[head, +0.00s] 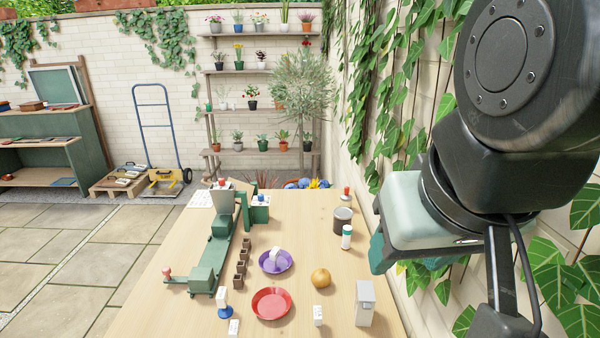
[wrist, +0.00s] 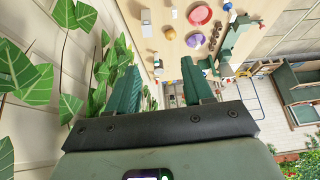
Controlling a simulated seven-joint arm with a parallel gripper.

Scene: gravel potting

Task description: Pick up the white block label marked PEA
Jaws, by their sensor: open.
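Small white blocks lie on the wooden table in the head view: one at the front edge (head: 234,326), an upright one (head: 318,315) right of the red bowl, and one (head: 275,254) in the purple bowl. Their markings are too small to read, so I cannot tell which says PEA. A small white block (wrist: 174,13) also shows beside the red bowl in the wrist view. My gripper (wrist: 168,68) is open and empty, its green fingers apart. It is raised at the table's right side, by the ivy wall, away from the blocks.
The table (head: 345,275) also holds a red bowl (head: 272,304), purple bowl (head: 264,266), round tan object (head: 321,278), grey-white box (head: 365,303), dark can (head: 342,220), white bottle (head: 346,237), brown pots (head: 242,266) and a green machine (head: 212,255). Ivy (head: 400,100) hangs close to my arm.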

